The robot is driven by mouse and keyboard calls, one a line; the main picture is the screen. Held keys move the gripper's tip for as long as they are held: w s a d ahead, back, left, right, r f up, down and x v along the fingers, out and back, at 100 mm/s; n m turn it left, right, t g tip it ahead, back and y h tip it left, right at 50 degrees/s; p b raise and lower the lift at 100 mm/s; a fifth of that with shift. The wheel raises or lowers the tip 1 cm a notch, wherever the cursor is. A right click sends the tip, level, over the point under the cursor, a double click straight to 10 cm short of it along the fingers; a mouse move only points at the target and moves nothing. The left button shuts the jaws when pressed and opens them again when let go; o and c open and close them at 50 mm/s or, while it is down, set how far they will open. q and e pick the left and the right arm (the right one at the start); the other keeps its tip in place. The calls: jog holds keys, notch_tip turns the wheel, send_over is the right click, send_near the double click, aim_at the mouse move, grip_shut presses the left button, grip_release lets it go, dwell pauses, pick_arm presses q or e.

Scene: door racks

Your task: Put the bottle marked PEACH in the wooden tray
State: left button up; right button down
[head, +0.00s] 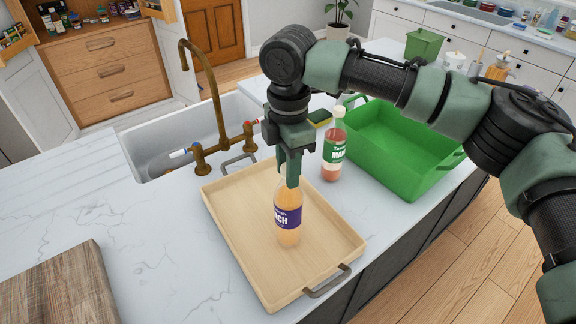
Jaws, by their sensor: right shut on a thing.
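The bottle marked PEACH (288,218) holds orange liquid and has a purple label, of which I read "ACH". It is upright, over the middle of the wooden tray (229,238). I cannot tell whether its base touches the tray floor. My right gripper (290,176) points down and is shut on the bottle's top, hiding the cap. The tray is light wood with low walls and dark metal handles. My left gripper is not in view.
A bottle with a green label (334,152) stands just behind the tray, beside a large green bin (385,160). A sink with a brass tap (205,100) lies behind left. A dark wooden board (62,287) lies front left. The counter between board and tray is clear.

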jog(key=shift+f, duration=0.15)
jog(key=c, duration=1.1)
grip_release()
jog(key=shift+r, duration=0.35)
notch_tip(320, 180, up, 11)
jog(key=b, duration=0.3)
jog(key=shift+r, duration=0.2)
